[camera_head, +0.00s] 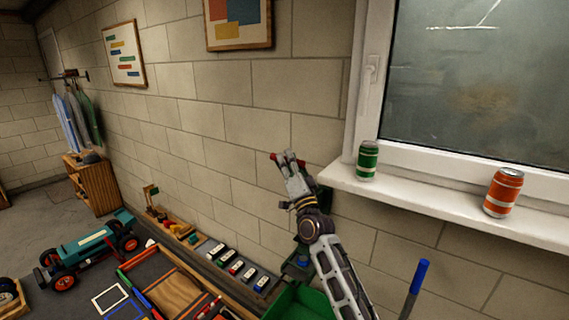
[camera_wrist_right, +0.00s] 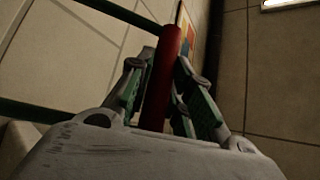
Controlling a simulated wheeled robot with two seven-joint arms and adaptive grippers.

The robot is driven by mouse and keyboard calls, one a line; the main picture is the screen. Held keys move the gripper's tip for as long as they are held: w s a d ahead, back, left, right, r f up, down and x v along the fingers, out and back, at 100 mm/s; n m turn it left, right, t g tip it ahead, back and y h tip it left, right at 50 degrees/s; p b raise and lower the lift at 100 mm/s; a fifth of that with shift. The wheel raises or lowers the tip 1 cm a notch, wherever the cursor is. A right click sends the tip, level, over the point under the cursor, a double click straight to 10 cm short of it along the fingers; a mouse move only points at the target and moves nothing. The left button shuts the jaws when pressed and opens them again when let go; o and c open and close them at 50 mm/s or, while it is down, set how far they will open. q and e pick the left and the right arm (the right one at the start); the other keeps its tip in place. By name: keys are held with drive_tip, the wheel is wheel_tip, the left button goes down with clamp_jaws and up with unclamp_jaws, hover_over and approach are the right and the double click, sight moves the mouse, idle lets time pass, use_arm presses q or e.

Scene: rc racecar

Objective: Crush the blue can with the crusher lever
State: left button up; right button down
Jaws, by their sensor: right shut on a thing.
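My right gripper (camera_head: 290,162) is raised in front of the block wall and shut on the red lever handle (camera_head: 275,157). In the right wrist view the red handle (camera_wrist_right: 164,75) runs between the fingers, with green bars (camera_wrist_right: 125,14) of the lever beside it. The green crusher body (camera_head: 325,196) is mostly hidden behind my right arm. A small blue thing (camera_head: 301,262) shows low beside the arm, possibly the blue can; it is too covered to be sure. My left gripper is not in view.
A green can (camera_head: 367,161) and an orange can (camera_head: 503,192) stand on the white windowsill (camera_head: 440,200) to the right. A green bin (camera_head: 292,301) is below my arm. A blue-topped rod (camera_head: 419,277) stands at lower right. A toy racecar (camera_head: 90,246) sits at left.

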drive_tip(key=shift+w+d+r+m+h+p, duration=0.6)
drive_tip(key=shift+w+d+r+p, duration=0.05)
drive_tip(key=c, duration=1.3)
unclamp_jaws()
drive_tip(key=shift+d+f, duration=0.1)
drive_tip(key=shift+s+f, duration=0.1)
